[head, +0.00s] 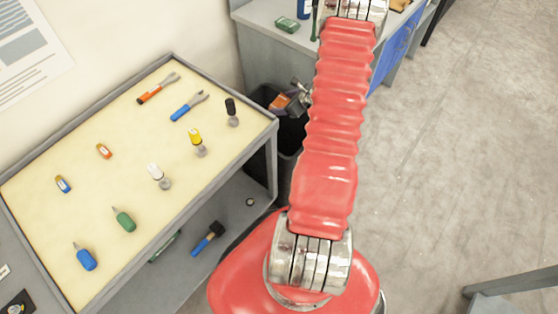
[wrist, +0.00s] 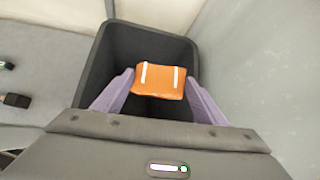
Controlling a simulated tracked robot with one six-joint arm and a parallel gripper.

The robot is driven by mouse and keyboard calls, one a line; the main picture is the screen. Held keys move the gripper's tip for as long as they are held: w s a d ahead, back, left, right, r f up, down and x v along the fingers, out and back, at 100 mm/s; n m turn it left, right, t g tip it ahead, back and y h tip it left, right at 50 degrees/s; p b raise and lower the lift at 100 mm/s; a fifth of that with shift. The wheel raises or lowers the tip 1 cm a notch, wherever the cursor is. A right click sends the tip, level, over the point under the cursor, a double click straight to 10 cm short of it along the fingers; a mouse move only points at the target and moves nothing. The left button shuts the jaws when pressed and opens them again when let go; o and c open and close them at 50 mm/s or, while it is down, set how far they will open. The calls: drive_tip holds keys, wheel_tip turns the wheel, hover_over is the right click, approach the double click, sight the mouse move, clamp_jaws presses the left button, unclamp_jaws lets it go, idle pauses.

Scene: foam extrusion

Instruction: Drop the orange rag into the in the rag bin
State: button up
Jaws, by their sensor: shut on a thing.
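The orange rag (wrist: 160,79), with two white stripes, is held between the two fingers of my gripper (wrist: 158,88) in the wrist view. The rag is over the opening of a dark rag bin (wrist: 189,52). In the head view the orange rag (head: 279,101) shows small at the bin's mouth, and the dark bin (head: 287,150) stands between the tool table and the grey bench. My gripper (head: 292,104) is partly hidden there behind my red arm. The bin's floor is dark, and I cannot see what lies in it.
A tool table (head: 90,168) with several screwdrivers and other tools stands left of the bin. A grey bench (head: 262,20) with a green item (head: 287,25) on it stands behind. The floor (head: 450,150) to the right is clear.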

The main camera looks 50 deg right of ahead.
drive_tip(key=shift+f, duration=2.9)
drive_tip(key=o, duration=1.3)
drive_tip(key=shift+s+r, duration=0.15)
drive_tip(key=v, duration=1.3)
drive_tip(key=shift+s+r, duration=0.1)
drive_tip(key=shift+r, duration=0.05)
